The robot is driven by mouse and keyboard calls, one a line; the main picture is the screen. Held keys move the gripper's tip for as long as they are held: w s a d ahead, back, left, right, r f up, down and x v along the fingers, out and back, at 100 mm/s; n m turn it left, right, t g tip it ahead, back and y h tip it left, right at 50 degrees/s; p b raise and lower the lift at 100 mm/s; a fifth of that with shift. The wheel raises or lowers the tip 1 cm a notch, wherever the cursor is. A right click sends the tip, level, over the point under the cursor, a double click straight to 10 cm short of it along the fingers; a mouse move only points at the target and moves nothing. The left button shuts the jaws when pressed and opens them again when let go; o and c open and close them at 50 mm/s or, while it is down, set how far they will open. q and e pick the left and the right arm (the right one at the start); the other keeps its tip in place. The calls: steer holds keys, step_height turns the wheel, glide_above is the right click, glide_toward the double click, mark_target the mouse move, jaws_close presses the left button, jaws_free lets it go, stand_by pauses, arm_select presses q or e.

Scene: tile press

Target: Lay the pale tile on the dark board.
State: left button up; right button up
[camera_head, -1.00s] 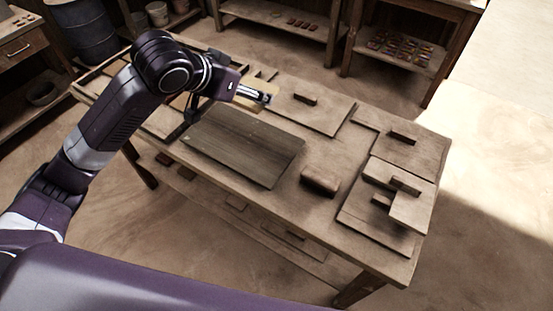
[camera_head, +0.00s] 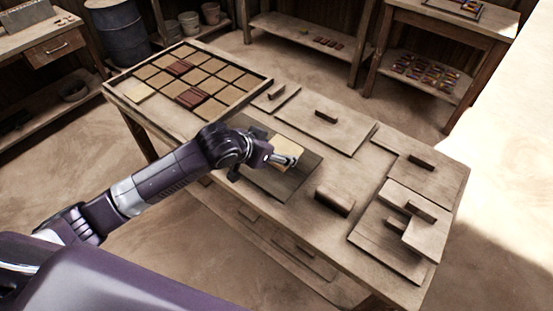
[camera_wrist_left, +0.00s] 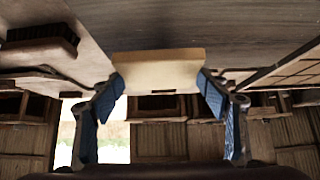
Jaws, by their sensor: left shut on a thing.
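In the head view my left gripper (camera_head: 291,160) is shut on the pale tile (camera_head: 288,146), over the dark board (camera_head: 300,180). In the left wrist view the tile (camera_wrist_left: 160,70) sits between the two blue finger pads, and the board (camera_wrist_left: 190,25) fills the top behind it. I cannot tell whether the tile touches the board. The board lies flat on the table, partly hidden by my left arm and gripper. My right gripper is not in view.
A tray (camera_head: 268,82) of square tiles, two spots reddish, lies at the table's far left. A block-like brush (camera_head: 335,200) stands right of the board. Several flat wooden panels with handles (camera_head: 326,117) cover the back and right of the table (camera_head: 290,222).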

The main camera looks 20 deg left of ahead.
arm_select(q)
steer(key=shift+f, duration=2)
steer(key=shift+f, duration=0.15)
steer(key=o, duration=1.4)
steer(key=shift+s, duration=0.1)
steer(key=shift+s+r, duration=0.1)
steer(key=shift+r, duration=0.15)
steer(key=v, duration=1.1)
steer(key=shift+s+a+r, duration=0.15)
steer(key=shift+s+r, duration=0.05)
steer(key=shift+s, duration=0.05)
